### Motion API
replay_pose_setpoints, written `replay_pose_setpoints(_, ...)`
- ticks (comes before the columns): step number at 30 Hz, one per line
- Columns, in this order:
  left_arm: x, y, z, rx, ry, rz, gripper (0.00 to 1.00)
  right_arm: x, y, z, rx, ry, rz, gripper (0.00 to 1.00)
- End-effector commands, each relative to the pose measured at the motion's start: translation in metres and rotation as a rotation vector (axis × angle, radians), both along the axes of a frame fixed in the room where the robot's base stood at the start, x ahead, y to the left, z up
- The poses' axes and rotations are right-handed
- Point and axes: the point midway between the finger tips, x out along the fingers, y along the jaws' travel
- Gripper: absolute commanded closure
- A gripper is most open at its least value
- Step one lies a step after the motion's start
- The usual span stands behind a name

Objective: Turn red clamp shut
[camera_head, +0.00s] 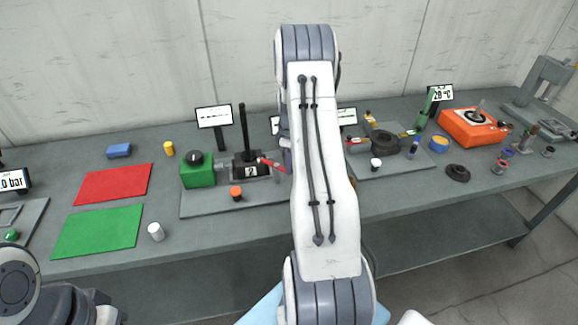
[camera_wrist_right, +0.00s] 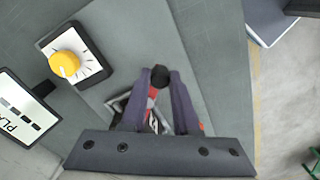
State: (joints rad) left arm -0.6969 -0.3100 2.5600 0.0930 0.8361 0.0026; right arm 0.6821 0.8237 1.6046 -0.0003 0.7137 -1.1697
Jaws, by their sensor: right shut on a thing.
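In the right wrist view the red clamp (camera_wrist_right: 152,104) shows as a narrow red piece with a black knob (camera_wrist_right: 160,77) at its end. My right gripper (camera_wrist_right: 160,88) is shut on it, with one dark finger on each side. The clamp's lower part is largely hidden by the fingers and gripper body. In the head view my right arm covers the middle of the bench and hides most of the gripper. A red piece (camera_head: 268,162) shows just left of the arm, by a dark fixture; I cannot tell whether it is the held clamp. My left gripper is not in view.
In the head view a green box (camera_head: 198,174) stands left of the arm and an orange device (camera_head: 472,127) stands right. Red and green mats lie farther left.

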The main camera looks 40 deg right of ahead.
Motion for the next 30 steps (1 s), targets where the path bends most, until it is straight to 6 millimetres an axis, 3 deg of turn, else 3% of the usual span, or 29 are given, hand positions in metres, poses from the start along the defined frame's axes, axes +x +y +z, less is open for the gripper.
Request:
replay_pose_setpoints(16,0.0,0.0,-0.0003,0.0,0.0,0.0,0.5,0.0011,-0.0028,0.0015,-0.004,-0.003,0.027,1.0)
replay_pose_setpoints(17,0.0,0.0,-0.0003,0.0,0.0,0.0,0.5,0.0011,-0.0028,0.0015,-0.004,-0.003,0.026,0.67)
replay_pose_setpoints(19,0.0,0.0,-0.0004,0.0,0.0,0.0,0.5,0.001,-0.0027,0.0013,-0.003,-0.003,0.026,0.41)
replay_pose_setpoints(30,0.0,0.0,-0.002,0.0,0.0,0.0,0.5,0.001,-0.0019,0.003,-0.001,-0.002,0.025,0.41)
